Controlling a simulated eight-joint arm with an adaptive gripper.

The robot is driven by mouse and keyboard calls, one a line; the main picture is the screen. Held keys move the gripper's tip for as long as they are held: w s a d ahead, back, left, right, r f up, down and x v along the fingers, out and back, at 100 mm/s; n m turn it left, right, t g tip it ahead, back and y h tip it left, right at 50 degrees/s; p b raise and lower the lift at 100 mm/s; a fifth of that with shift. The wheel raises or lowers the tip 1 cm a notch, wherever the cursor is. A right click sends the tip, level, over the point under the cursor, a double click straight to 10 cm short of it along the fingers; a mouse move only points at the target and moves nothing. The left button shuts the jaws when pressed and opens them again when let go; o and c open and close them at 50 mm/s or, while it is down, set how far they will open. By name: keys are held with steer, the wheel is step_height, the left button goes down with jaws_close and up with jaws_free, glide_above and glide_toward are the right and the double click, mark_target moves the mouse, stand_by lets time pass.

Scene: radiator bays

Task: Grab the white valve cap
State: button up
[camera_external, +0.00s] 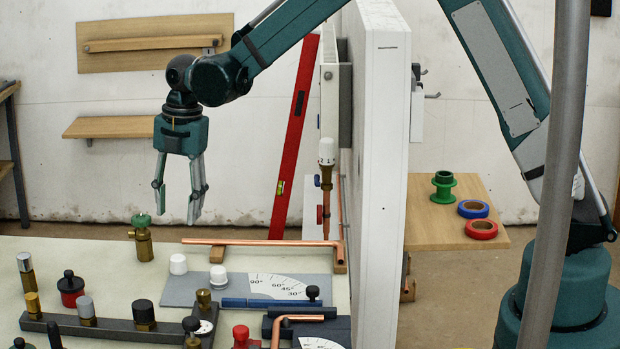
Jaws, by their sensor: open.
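Two small white caps stand on the bench left of the white panel. One white cap (178,264) is at the back left edge of the grey angle-marked plate (190,291). The other white cap (218,277) is a little nearer and to the right, on that plate. A white ribbed valve head (327,152) sits on a brass valve beside the panel. I cannot tell which of these is the task's valve cap. My gripper (178,214) is open and empty, pointing down, above the white caps in the picture.
A brass valve with a green knob (141,222) stands left of the caps. A copper pipe (262,242) lies behind them. The tall white panel (378,170) rises to the right. Several dark-, red- and grey-capped fittings crowd the front left.

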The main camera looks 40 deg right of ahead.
mark_target(178, 257)
steer(key=shift+n+h, duration=0.4)
steer(key=shift+h, duration=0.2)
steer(key=s+a+f, duration=0.2)
steer(key=a+f, duration=0.1)
steer(key=shift+s+a+f, duration=0.1)
steer(key=shift+f, duration=0.1)
steer(key=shift+f, duration=0.15)
steer(key=shift+f, duration=1.15)
steer(key=shift+f, duration=0.15)
steer(key=shift+d+f, duration=0.2)
steer(key=shift+f, duration=2.25)
steer(key=shift+c, duration=0.2)
steer(key=c, duration=0.7)
